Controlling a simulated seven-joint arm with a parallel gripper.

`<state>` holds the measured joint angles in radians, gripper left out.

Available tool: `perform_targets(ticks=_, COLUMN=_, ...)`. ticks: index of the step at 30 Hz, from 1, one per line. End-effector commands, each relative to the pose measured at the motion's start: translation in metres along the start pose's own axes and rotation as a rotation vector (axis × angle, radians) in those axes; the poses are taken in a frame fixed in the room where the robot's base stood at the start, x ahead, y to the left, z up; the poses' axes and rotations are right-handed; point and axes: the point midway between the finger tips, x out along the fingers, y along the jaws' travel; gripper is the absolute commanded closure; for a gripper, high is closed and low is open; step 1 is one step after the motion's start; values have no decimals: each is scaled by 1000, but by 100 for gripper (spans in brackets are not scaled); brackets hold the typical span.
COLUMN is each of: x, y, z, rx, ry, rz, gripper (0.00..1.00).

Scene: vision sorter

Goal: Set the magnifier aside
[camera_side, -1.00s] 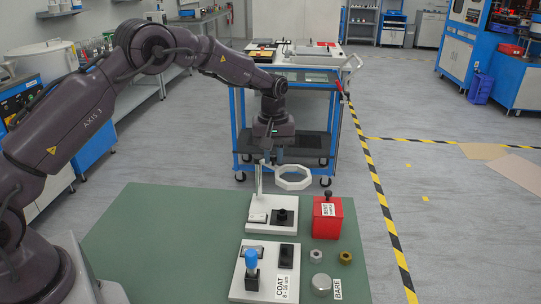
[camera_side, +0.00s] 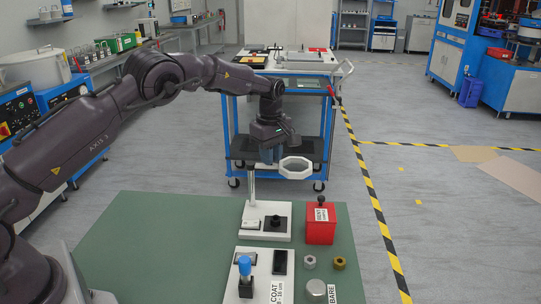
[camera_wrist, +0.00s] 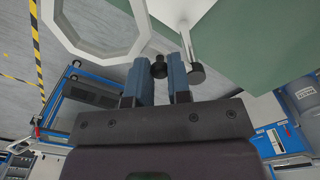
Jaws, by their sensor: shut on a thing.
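The magnifier (camera_side: 296,178) is a white octagonal ring, held above and to the right of the stand's post (camera_side: 252,190). Its ring also shows at the upper left of the wrist view (camera_wrist: 93,58), with a white arm running towards my fingers. My gripper (camera_side: 270,157) is shut on the magnifier by a small black knob (camera_wrist: 158,67) between the blue fingertips. In the wrist view, the post ends in a black cap (camera_wrist: 197,76) close beside the right finger. I cannot tell whether the arm still touches the post.
The post rises from a white base (camera_side: 249,236) with a black block (camera_side: 276,223). A red box (camera_side: 321,228) stands to its right. A COAT board (camera_side: 261,294), nuts and a metal cylinder (camera_side: 316,290) lie nearer. The green mat (camera_side: 150,245) is clear on the left.

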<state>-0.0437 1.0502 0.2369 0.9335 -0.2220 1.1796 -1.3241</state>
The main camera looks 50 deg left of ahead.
Motion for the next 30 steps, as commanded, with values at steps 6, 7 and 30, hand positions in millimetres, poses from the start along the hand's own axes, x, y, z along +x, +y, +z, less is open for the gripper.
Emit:
perform_targets(ticks=6, x=0, y=1, z=0, rx=-15, ry=-1, rz=3, gripper=100)
perform_targets(ticks=7, x=0, y=1, z=0, rx=-15, ry=-1, rz=3, gripper=100)
perform_targets(ticks=30, x=-11, y=1, z=0, rx=-13, ry=0, rz=4, gripper=56)
